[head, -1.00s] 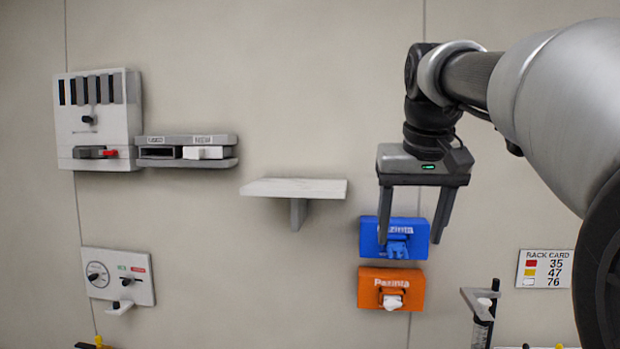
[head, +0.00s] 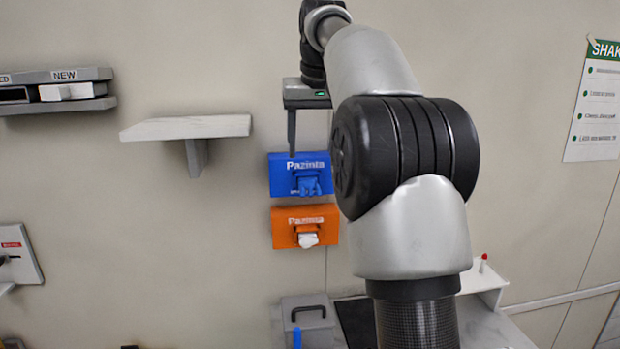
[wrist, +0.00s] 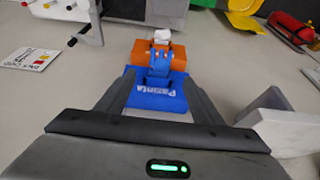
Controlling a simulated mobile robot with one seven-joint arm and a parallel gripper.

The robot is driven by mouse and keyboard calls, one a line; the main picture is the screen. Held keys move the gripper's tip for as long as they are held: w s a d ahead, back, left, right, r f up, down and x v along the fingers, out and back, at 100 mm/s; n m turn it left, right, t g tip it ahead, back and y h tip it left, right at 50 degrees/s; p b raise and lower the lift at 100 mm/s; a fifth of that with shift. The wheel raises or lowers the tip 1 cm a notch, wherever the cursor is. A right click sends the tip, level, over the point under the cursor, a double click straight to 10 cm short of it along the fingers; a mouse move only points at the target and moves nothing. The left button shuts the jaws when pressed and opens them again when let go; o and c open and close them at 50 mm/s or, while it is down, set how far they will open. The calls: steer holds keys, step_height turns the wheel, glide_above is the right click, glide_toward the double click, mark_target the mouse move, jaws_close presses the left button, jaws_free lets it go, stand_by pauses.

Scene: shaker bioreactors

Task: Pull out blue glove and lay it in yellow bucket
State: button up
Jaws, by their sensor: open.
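The blue glove (head: 306,184) sticks out of the front of a blue wall box (head: 282,176) marked Pazinta; in the wrist view the glove (wrist: 158,62) shows as a blue bunch. My gripper (wrist: 158,78) is open and empty, its fingers on either side of the blue box in that view. In the head view one finger shows above and in front of the box, and my arm hides the other. A yellow rounded thing (wrist: 246,16) at the top right of the wrist view may be the yellow bucket; it is cut off.
An orange box (head: 285,228) with a white glove (head: 308,239) hangs just below the blue one. A pale shelf (head: 185,128) sticks out of the wall to the left. A grey container with a handle (head: 307,322) stands below. A red cylinder (wrist: 292,27) shows in the wrist view.

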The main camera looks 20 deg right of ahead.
mark_target(310, 187)
steer(key=b+x, duration=0.1)
steer(key=x, duration=0.9)
steer(key=shift+r, duration=0.1)
steer(key=c, duration=0.9)
steer(key=shift+o, duration=0.2)
steer(key=shift+s, duration=0.2)
steer(key=shift+s+a+b, duration=0.1)
steer(key=shift+s+b, duration=0.3)
steer(key=shift+b, duration=0.05)
steer(key=shift+s, duration=0.15)
steer(key=shift+s+a+b, duration=0.1)
steer(key=shift+s+b, duration=0.2)
steer(key=shift+s, duration=0.15)
